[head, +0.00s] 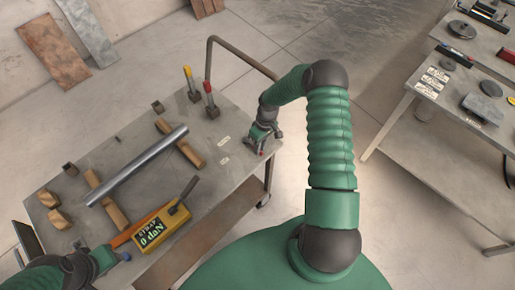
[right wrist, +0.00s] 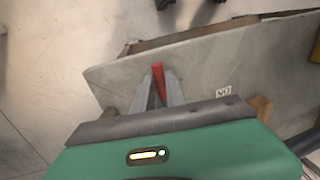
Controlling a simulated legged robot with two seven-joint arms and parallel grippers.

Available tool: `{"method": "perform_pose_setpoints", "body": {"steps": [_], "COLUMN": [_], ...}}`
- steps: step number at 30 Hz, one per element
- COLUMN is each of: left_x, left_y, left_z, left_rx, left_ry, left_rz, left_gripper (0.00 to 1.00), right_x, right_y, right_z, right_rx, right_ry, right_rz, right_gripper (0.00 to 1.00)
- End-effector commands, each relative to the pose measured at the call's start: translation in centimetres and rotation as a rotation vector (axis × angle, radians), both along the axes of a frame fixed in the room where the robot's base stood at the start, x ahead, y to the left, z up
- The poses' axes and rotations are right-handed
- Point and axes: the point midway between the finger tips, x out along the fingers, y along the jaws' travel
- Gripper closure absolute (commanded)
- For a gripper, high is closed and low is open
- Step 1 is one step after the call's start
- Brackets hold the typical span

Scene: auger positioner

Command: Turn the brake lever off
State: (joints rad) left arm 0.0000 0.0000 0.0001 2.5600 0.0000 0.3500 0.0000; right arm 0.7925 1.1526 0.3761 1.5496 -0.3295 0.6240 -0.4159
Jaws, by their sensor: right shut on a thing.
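In the right wrist view, a red lever handle (right wrist: 158,80) stands between the two grey fingers of my right gripper (right wrist: 158,98), which are shut on it. In the head view, my right gripper (head: 264,138) is at the right edge of the cart table (head: 215,185), with a small bit of red just below it. The lever's base is hidden. No label names it as the brake. My left gripper (head: 108,260) is at the lower left, close to an orange bar beside the yellow gauge box. Its fingers are not clear.
A metal tube (head: 140,165) lies across wooden blocks on the table. A yellow-handled lever (head: 188,78) and a red-handled lever (head: 209,92) stand at the back. The yellow box (head: 160,230) reads 0 daN. A bent rail (head: 240,55) rises behind; another table (head: 450,110) is right.

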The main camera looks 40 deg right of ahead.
Motion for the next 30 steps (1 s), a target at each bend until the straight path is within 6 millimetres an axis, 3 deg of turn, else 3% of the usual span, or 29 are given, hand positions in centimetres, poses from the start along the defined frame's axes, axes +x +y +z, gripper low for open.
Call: {"method": "perform_pose_setpoints", "body": {"steps": [13, 14, 18, 30], "left_x": [-0.01, -0.01, 0.0, 0.0], "left_y": [0.0, 0.0, 0.0, 0.0], "left_z": [-0.02, -0.02, -0.02, -0.06], "left_rx": [0.0, 0.0, 0.0, 0.0], "left_ry": [0.0, 0.0, 0.0, 0.0], "left_rz": [0.0, 0.0, 0.0, 0.0], "left_gripper": [0.64, 0.64, 0.64, 0.64], "right_x": [-0.19, -0.2, -0.13, 0.06], "right_y": [-0.39, -0.39, -0.32, -0.36], "right_z": [-0.02, -0.02, -0.01, 0.85], "right_rx": [-0.005, -0.005, -0.004, -0.004], "right_ry": [0.004, 0.004, 0.002, 0.0], "right_rz": [0.013, 0.013, 0.013, 0.011], "right_gripper": [1.0, 0.81, 0.63, 0.62]}}
